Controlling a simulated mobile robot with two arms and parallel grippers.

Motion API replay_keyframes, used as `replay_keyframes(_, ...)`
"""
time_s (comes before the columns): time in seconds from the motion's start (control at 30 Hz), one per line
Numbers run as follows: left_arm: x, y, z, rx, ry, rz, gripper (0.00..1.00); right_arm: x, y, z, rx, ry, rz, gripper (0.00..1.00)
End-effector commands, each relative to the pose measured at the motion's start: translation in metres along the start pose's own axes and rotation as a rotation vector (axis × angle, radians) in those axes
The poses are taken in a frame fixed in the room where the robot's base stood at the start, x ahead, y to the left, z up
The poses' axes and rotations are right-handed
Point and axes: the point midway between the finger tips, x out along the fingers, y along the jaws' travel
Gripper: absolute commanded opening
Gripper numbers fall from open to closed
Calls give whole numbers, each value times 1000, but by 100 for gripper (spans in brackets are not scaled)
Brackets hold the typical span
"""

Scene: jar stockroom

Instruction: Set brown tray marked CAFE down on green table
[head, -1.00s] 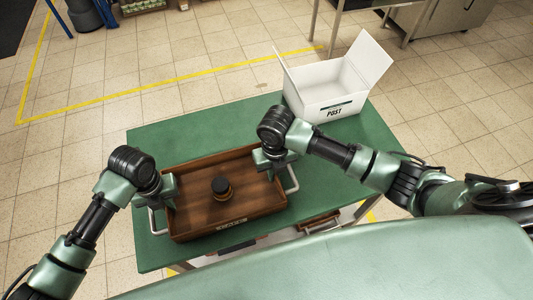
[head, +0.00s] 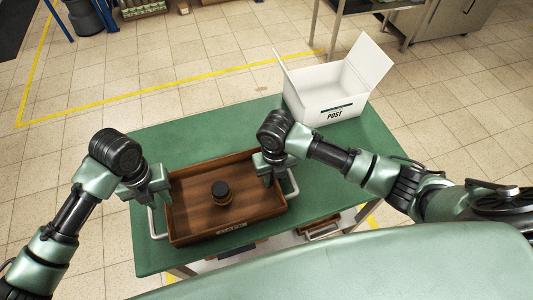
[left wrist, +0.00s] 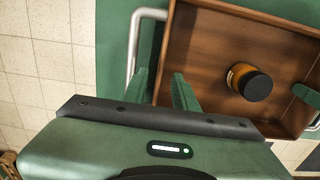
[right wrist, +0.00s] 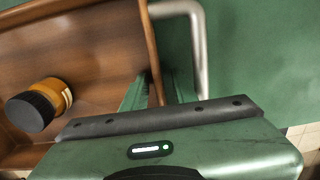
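The brown wooden tray (head: 190,232) rests on the green table (head: 355,165); the lettering on its front wall is too small to read. A dark-lidded amber jar (head: 221,192) stands upright inside it. My left gripper (head: 148,203) is open above the tray's left end, by the metal left handle (left wrist: 134,45). My right gripper (head: 275,180) is open at the right end. In the right wrist view its fingers (right wrist: 155,92) stand apart around the tray's end wall, beside the right handle (right wrist: 200,50). Neither gripper visibly holds anything.
An open white box marked POST (head: 332,105) stands at the table's back right corner. The table right of the tray is bare. A lower shelf with items (head: 320,230) shows under the front edge. Tiled floor with yellow lines lies behind.

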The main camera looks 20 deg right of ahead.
Motion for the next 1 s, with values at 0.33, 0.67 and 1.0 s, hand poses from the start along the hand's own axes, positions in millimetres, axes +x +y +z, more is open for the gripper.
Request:
replay_keyframes(0.33, -47, 0, 0, 0, -1, 1, 28, -1, 0, 0, 0, 0, 0, 28)
replay_keyframes(0.67, -50, 0, 0, 0, 1, 1, 28, -50, 0, 2, -1, -6, 1, 28)
replay_keyframes(1.0, -49, 0, 0, 0, 1, 0, 28, -110, 0, 1, 0, -2, 0, 28)
